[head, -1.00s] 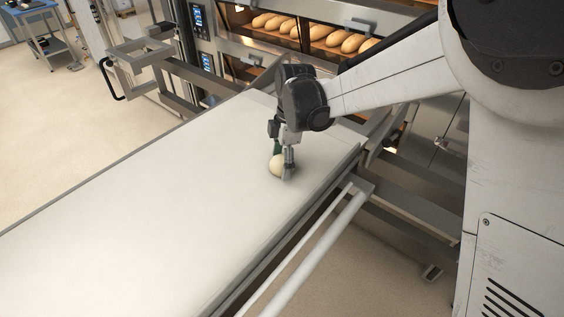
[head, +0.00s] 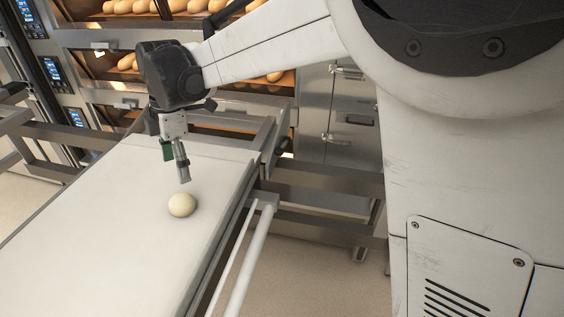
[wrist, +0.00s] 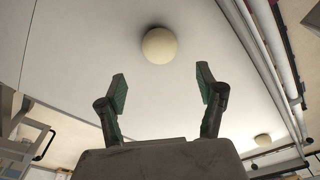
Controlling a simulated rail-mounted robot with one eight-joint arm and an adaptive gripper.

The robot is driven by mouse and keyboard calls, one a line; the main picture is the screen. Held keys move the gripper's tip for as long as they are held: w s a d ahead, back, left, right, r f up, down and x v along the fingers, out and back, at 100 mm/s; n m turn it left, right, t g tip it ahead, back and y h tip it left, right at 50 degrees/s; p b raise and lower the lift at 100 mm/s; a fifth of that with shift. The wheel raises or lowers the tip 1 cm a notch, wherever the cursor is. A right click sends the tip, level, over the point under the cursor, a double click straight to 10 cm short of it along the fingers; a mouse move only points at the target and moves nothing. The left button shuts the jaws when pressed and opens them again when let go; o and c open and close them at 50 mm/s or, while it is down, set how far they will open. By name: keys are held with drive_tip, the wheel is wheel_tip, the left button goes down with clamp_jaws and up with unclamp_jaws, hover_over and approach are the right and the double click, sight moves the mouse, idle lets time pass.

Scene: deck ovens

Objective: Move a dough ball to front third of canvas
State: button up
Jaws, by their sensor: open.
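A pale round dough ball (head: 182,205) rests on the long white canvas (head: 90,220), towards its far end and nearer its right edge. My gripper (head: 184,180) points down just above and behind the ball in the head view, apart from it. In the wrist view the two green-padded fingers of my gripper (wrist: 162,90) are spread wide with nothing between them. The dough ball (wrist: 159,45) shows beyond the fingertips, centred between them. A second pale round thing (wrist: 262,139) shows lower right in the wrist view, near the canvas edge; the head view does not show it.
A metal rail (head: 250,250) runs along the canvas's right side. Deck ovens with loaves (head: 130,62) stand behind the far end, with a steel frame (head: 230,135) in front of them. The canvas in front of the ball is clear in the head view.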

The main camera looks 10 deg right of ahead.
drive_tip(key=s+d+r+m+t, duration=0.1)
drive_tip(key=s+d+r+m, duration=0.1)
drive_tip(key=s+d+m, duration=0.3)
drive_tip(key=d+r+m+t, duration=0.1)
drive_tip(key=d+r+m, duration=0.1)
drive_tip(key=d, duration=0.6)
drive_tip(key=s+d+r+m+t, duration=0.2)
drive_tip(key=s+d+m, duration=0.15)
drive_tip(key=d, duration=0.25)
drive_tip(key=s+d+f+m+t+h, duration=0.1)
drive_tip(key=s+d+f+m+t, duration=0.2)
drive_tip(key=s+d+m, duration=0.9)
drive_tip(key=shift+d+f+m+t, duration=0.4)
drive_tip(key=shift+d+f+m, duration=0.15)
drive_tip(key=shift+d+f, duration=0.5)
drive_tip(key=shift+r, duration=0.1)
wheel_tip(320, 180, down, 6)
drive_tip(key=b, duration=0.5)
drive_tip(key=shift+r, duration=0.25)
